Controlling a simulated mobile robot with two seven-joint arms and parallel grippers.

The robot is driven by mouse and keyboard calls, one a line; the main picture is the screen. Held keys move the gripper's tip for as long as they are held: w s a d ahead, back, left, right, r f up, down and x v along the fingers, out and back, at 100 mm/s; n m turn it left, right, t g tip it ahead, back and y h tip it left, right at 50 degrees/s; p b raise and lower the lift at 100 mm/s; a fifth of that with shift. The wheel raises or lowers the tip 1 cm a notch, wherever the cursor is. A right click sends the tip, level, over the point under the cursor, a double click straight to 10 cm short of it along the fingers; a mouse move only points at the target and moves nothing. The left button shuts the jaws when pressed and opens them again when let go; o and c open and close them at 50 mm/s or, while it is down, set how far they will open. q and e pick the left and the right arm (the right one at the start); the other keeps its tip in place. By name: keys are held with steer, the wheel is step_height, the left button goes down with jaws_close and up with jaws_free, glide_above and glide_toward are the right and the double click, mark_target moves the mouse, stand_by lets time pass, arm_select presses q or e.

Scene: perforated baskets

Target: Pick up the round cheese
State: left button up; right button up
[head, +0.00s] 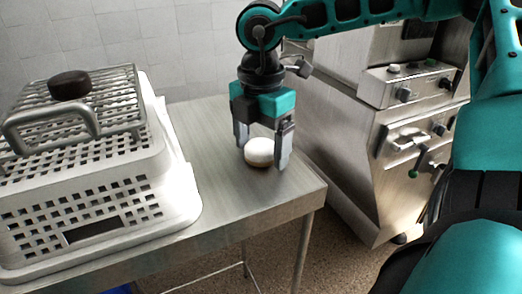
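The round cheese (260,151), a small white disc with a brownish lower edge, lies on the metal table (215,205) near its right side. My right gripper (263,153) points down over it with its two fingers apart, one at the left behind the cheese and one at its right. The gripper is open. A gap shows at the left finger; whether the right finger touches the cheese I cannot tell. My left gripper is not in view.
A white perforated basket (180,205) fills the left of the table. A metal rack (125,95) with a handle lies on it, bearing a dark round object (70,85). A steel kitchen machine (350,140) with knobs stands right of the table. The table front is clear.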

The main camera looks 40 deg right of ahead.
steer(key=shift+r, duration=0.1)
steer(key=c, duration=1.1)
